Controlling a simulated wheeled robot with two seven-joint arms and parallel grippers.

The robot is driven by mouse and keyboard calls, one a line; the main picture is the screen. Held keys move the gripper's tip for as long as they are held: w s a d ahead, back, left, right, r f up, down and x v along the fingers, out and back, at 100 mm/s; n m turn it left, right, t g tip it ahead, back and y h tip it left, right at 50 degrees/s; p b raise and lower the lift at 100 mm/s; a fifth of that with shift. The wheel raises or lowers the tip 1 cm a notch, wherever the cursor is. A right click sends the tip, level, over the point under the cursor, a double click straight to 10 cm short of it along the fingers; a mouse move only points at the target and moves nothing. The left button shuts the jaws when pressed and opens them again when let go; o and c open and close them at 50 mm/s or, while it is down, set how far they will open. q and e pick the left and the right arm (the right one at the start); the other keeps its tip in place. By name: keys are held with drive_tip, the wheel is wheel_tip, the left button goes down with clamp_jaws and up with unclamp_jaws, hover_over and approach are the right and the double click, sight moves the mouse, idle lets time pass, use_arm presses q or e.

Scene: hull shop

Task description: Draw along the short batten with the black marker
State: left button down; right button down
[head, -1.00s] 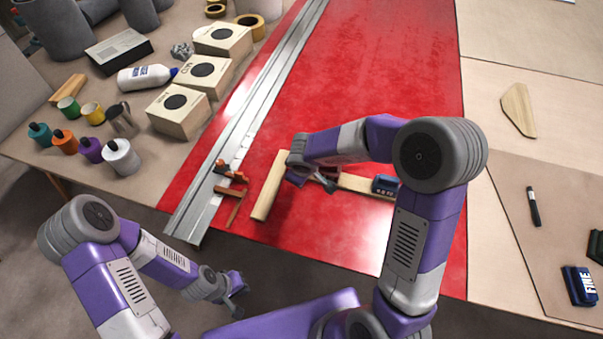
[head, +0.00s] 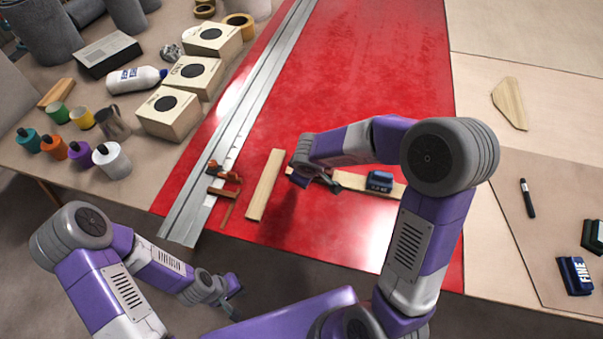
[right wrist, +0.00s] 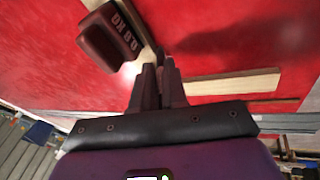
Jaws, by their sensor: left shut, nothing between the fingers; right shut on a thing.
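Two pale wooden battens lie on the red panel. One batten (head: 264,186) lies lengthwise at the left and is bare. My right gripper (head: 326,182) is shut at the left end of the crosswise batten. In the right wrist view its fingers (right wrist: 160,75) close where that batten ends, though the grip itself is partly hidden. A black marker (head: 527,198) lies on the right-hand mat. My left gripper (head: 235,286) is shut and empty, off the panel's front edge.
A metal straightedge (head: 225,145) runs along the panel's left side, with an orange-brown clamp (head: 222,178) near its front. Paint pots, a white bottle (head: 136,79) and wooden boxes (head: 192,78) crowd the left. A blue block (head: 575,276) is at right. The panel's far part is clear.

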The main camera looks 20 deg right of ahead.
drive_tip(key=shift+s+d, duration=0.1)
drive_tip(key=shift+d, duration=0.1)
drive_tip(key=shift+s+d+f, duration=0.1)
drive_tip(key=shift+s+d, duration=0.3)
drive_tip(key=shift+d, duration=0.15)
drive_tip(key=shift+s+d, duration=0.1)
drive_tip(key=shift+s+d, duration=0.35)
drive_tip(key=shift+d, duration=0.15)
drive_tip(key=shift+s+d, duration=0.1)
drive_tip(key=shift+d, duration=0.05)
drive_tip(key=shift+s+d, duration=0.25)
drive_tip(key=shift+d, duration=0.15)
drive_tip(key=shift+s+d, duration=0.1)
drive_tip(key=shift+d, duration=0.05)
drive_tip(key=shift+s+d, duration=0.4)
drive_tip(key=shift+d, duration=0.15)
